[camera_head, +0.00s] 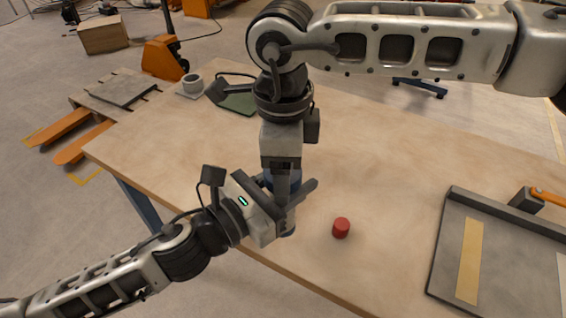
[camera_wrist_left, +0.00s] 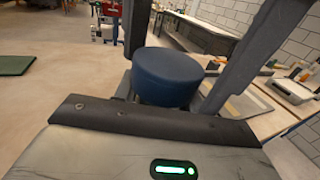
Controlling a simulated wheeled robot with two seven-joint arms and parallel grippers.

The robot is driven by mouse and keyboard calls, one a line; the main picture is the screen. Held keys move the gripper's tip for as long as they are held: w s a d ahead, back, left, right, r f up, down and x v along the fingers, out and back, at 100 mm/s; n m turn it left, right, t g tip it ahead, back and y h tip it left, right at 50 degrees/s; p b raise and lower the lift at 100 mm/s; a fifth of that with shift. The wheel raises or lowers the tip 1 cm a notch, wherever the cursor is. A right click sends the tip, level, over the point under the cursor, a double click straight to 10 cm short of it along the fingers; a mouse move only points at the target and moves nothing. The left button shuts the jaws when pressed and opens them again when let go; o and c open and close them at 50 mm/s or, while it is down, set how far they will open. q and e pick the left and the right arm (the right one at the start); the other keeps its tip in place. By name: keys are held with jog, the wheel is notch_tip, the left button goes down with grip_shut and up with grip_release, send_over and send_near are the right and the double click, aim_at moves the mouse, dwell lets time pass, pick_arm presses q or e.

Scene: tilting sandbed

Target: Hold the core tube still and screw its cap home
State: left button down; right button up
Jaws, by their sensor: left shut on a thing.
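The blue core tube (camera_head: 268,181) stands near the table's front edge, mostly covered by my grippers in the head view. My left gripper (camera_head: 284,203) is shut around it from the left. In the left wrist view the blue round body (camera_wrist_left: 168,78) sits between the two dark fingers. My right gripper (camera_head: 282,170) points down over the tube from above; its fingertips overlap the left gripper, and whether they are open or touching is hidden. A small red cylinder (camera_head: 341,228), like a cap, stands apart on the table to the right; I cannot tell if it is the tube's cap.
A grey tray (camera_head: 447,235) with a yellow strip and an orange-handled tool (camera_head: 545,196) lies at the right. The wooden table (camera_head: 385,165) is clear between.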

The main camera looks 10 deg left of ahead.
jog(key=shift+s+r, duration=0.1)
jog(key=shift+r, duration=2.15)
jog(key=n, duration=0.2)
jog(key=r+n, duration=0.1)
jog(key=shift+a+r+n, duration=0.15)
jog(key=shift+r+n, duration=0.15)
jog(key=shift+n, duration=0.1)
jog(key=r+n, duration=0.1)
jog(key=n, duration=0.3)
jog(key=shift+r, duration=0.4)
jog(key=shift+f, duration=4)
